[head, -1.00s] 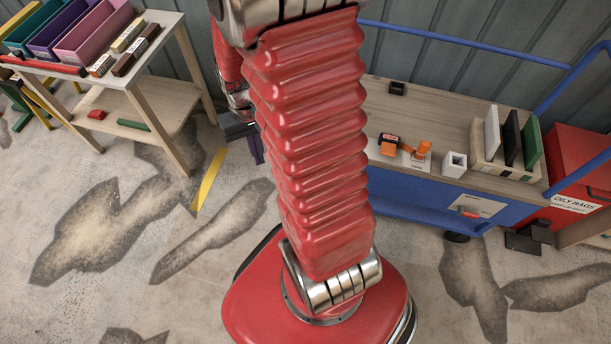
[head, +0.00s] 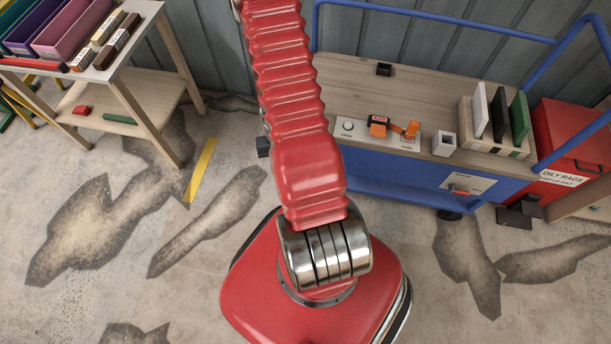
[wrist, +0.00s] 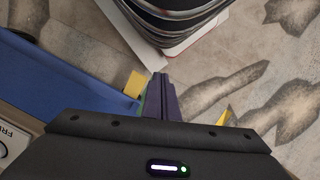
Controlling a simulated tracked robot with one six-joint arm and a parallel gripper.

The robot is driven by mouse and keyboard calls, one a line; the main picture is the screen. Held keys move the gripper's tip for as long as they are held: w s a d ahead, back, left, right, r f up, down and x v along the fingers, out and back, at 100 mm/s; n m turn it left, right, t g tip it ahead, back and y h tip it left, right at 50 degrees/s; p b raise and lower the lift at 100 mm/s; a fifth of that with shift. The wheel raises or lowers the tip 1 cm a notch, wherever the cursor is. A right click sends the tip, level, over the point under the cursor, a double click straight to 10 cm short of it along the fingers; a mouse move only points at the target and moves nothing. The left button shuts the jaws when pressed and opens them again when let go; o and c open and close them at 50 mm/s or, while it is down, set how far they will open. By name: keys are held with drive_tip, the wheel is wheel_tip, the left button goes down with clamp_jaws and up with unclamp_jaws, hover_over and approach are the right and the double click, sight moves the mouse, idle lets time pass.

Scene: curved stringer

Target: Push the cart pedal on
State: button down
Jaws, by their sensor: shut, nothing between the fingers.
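The cart (head: 385,95) has a wooden top and a blue body and stands against the wall, right of my arm. A small red-orange tab (head: 459,190) sits on a white plate on its blue front; I cannot tell if this is the pedal. A white panel marked FREE and PARK (head: 350,140) lies on the top, with an orange lever (head: 411,129) near PARK. In the wrist view, my gripper (wrist: 160,78) is shut and empty, pointing down beside the cart's blue side (wrist: 60,95). In the head view it is mostly hidden behind my arm.
A red oily-rags bin (head: 570,140) with a black foot piece (head: 518,214) is at right. A shelf table (head: 140,85) is at left. The stained floor in front is clear.

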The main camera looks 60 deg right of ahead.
drive_tip(key=s+d+f+m+t, duration=0.1)
drive_tip(key=s+f+m, duration=0.15)
drive_tip(key=f, duration=0.75)
drive_tip(key=s+d+f+m, duration=0.1)
drive_tip(key=s+f, duration=0.3)
drive_tip(key=f, duration=0.6)
drive_tip(key=w+d+f+t+h, duration=0.2)
drive_tip(key=w+d+f+h, duration=0.1)
drive_tip(key=d, duration=0.3)
drive_tip(key=shift+w+d+f+m+h, duration=0.2)
drive_tip(key=shift+d+f+m+h, duration=0.15)
drive_tip(key=shift+f+h, duration=0.15)
drive_tip(key=f, duration=0.7)
drive_tip(key=d+f, duration=0.1)
drive_tip(key=f, duration=0.3)
drive_tip(key=shift+w+f, duration=0.25)
drive_tip(key=shift+a+f, duration=0.15)
drive_tip(key=shift+f, duration=0.95)
